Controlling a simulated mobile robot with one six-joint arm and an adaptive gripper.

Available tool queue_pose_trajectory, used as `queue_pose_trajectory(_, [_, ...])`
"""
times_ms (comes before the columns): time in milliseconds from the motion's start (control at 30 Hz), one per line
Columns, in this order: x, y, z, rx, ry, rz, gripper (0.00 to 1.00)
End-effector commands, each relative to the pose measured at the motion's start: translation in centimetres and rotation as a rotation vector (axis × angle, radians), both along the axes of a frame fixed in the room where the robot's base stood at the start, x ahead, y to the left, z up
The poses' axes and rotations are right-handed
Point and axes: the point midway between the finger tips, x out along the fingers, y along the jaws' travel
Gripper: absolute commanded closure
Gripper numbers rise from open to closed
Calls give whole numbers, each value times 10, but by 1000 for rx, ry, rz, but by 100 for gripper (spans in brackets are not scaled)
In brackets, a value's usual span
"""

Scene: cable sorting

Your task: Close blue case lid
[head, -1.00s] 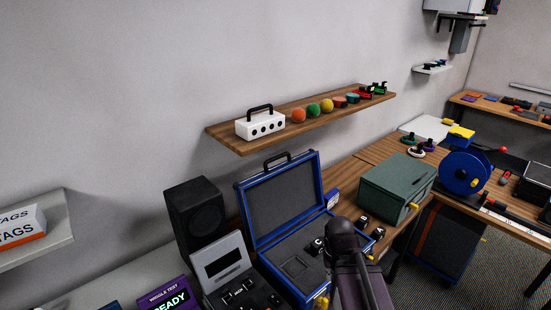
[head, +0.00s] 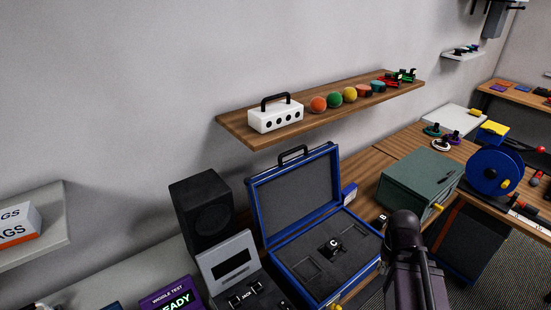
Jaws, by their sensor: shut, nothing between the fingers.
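The blue case (head: 291,287) stands on the bench in the lower middle of the head view. Its lid (head: 298,192) is raised and leans back towards the wall, with its grey inner face showing and a black handle (head: 293,154) on top. The grey foam inside the case has square recesses, and a black piece marked C (head: 334,246) sits in it. A dark part of my arm rises at the right front of the case and covers a little of its right side. My gripper's fingers do not show.
A black speaker (head: 202,216) and a grey jack device (head: 232,266) stand left of the case. A green box (head: 420,183) stands to its right. A wooden shelf (head: 365,108) with a white box and coloured balls hangs above the lid.

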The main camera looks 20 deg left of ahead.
Motion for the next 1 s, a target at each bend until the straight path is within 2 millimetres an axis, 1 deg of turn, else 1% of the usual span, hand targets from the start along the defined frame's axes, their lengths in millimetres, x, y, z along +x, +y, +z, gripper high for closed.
queue_pose_trajectory(167, [1, 0, 0, -3, -2, 2, 100])
queue_pose_trajectory(333, [8, 3, 0, -36, -24, 29, 100])
queue_pose_trajectory(433, [19, 5, 0, -81, -55, 59, 100])
queue_pose_trajectory(567, [39, 15, 3, -172, -120, 138, 100])
queue_pose_trajectory(667, [59, 27, 7, -260, -187, 219, 100])
queue_pose_trajectory(767, [81, 44, 15, -357, -264, 316, 100])
queue_pose_trajectory(867, [102, 65, 26, -454, -344, 420, 100])
queue_pose_trajectory(967, [121, 90, 38, -549, -427, 527, 100])
queue_pose_trajectory(1000, [129, 102, 44, -585, -460, 572, 100])
